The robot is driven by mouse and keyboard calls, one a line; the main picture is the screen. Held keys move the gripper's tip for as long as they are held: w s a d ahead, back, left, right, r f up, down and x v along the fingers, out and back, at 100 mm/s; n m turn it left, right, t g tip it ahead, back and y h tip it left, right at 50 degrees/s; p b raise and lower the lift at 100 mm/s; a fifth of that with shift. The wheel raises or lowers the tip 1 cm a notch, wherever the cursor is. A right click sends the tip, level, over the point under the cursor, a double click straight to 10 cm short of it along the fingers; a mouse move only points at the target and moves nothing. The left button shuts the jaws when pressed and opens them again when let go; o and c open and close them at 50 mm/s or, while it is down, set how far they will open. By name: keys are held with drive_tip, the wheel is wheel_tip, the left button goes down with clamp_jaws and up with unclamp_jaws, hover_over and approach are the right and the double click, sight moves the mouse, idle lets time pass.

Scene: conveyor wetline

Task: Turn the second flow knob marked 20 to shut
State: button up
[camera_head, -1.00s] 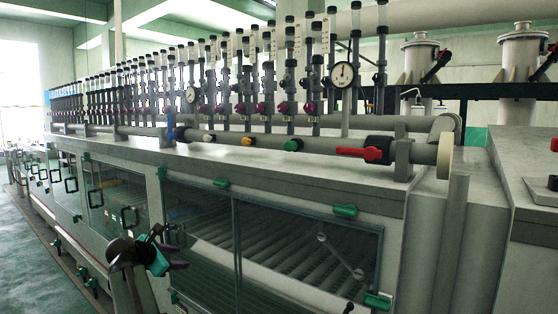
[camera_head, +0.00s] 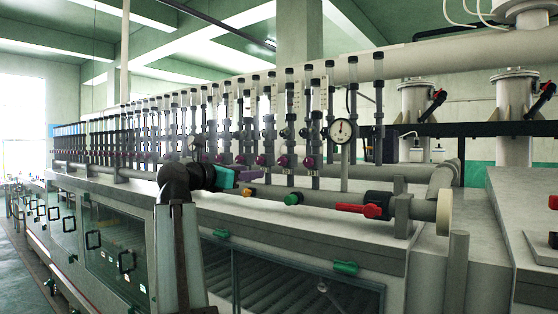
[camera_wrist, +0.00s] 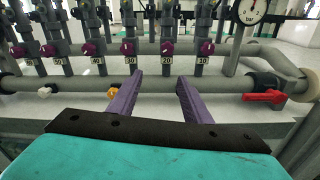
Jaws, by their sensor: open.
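The purple flow knob over the label 20 (camera_wrist: 167,48) is near the middle of the wrist view, second from the right in the row. It also shows in the head view (camera_head: 283,161). Its exact turn is too small to tell. Knob 10 (camera_wrist: 206,48) sits to its right and knob 30 (camera_wrist: 127,48) to its left. My gripper (camera_wrist: 160,77) has two purple fingers spread wide, with nothing between them. The fingers point toward knob 20, short of the row and lower in the picture. In the head view my gripper (camera_head: 252,175) is beside the pipework.
A thick grey pipe (camera_wrist: 70,84) runs across below the knobs. It carries a white knob (camera_wrist: 44,92), a yellow knob (camera_wrist: 112,92) and a red-handled valve (camera_wrist: 264,97) at the right. A round gauge (camera_head: 342,130) stands right of the knobs. Upright flow tubes crowd behind.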

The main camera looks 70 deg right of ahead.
sight(281, 162)
drive_tip(key=shift+s+a+r, duration=0.15)
drive_tip(key=shift+s+r, duration=0.6)
drive_tip(key=shift+r, duration=0.35)
drive_tip(key=p+x, duration=0.2)
drive_tip(key=x, duration=0.4)
drive_tip(key=p+x, duration=0.2)
drive_tip(key=x, duration=0.4)
drive_tip(key=shift+r+p, duration=0.25)
drive_tip(key=shift+p, duration=0.15)
drive_tip(key=shift+p+x, duration=0.3)
drive_tip(key=shift+x, duration=0.65)
drive_tip(key=shift+f, duration=0.15)
drive_tip(key=c, duration=1.1)
